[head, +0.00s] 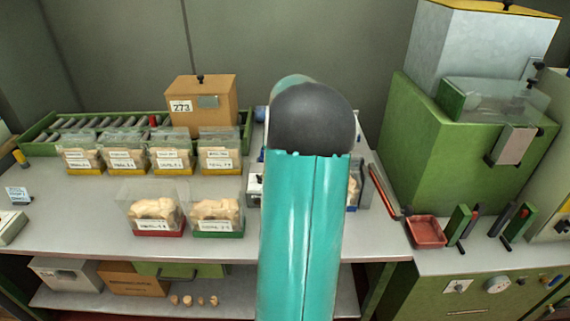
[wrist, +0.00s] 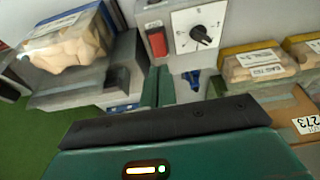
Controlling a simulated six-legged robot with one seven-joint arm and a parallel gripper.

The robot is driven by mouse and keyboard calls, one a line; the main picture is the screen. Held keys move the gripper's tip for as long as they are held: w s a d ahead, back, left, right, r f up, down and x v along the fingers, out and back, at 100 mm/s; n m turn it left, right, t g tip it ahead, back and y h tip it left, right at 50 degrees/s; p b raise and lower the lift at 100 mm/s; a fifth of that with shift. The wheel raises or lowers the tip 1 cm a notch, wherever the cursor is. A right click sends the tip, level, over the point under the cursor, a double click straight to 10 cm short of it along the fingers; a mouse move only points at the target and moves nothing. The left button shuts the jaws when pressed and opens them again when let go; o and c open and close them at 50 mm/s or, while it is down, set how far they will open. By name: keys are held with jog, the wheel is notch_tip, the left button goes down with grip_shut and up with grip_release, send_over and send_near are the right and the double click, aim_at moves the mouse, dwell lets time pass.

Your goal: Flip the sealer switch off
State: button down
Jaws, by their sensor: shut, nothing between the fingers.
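The sealer's grey panel (wrist: 182,62) is in the upper middle of the wrist view. It carries a red rocker switch (wrist: 157,42) and, to its right, a white dial plate with a black knob (wrist: 202,35). I cannot tell from the picture which way the rocker is set. My gripper (wrist: 158,74) is shut and empty, its green fingers together just below the red switch in the picture. I cannot tell whether they touch the panel. In the head view, my teal arm hides my gripper and most of the sealer.
In the wrist view, a bag with a blue base (wrist: 68,42) is at upper left. In the head view, bags of stoppers (head: 155,212) and a cardboard box marked 273 (head: 203,103) stand left of my arm. A green machine (head: 425,145) and a red tray (head: 426,232) are right.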

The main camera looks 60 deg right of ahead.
jog(key=a+r, duration=0.1)
jog(key=r, duration=0.1)
jog(key=s+a+r, duration=0.1)
jog(key=r, duration=0.1)
jog(key=shift+s+a, duration=0.15)
jog(key=shift+a, duration=0.05)
dwell(0.4)
jog(key=w+a+r+n+t, duration=0.1)
jog(key=w+a+r+n, duration=0.15)
jog(key=a, duration=0.75)
jog(key=w+a+r+n, duration=0.2)
jog(key=w+a+r, duration=0.15)
jog(key=a, duration=0.55)
jog(key=w+a+r+n+t, duration=0.1)
jog(key=w+a+r+n, duration=0.2)
jog(key=a, duration=0.7)
jog(key=s+a+n+t+y, duration=0.1)
jog(key=s+a, duration=0.3)
jog(key=a, duration=0.7)
jog(key=s+a+f+n+t+y, duration=0.1)
jog(key=s+a+n, duration=0.3)
jog(key=a, duration=0.8)
jog(key=shift+s+y, duration=0.6)
jog(key=shift+s, duration=0.05)
jog(key=shift+a, duration=0.1)
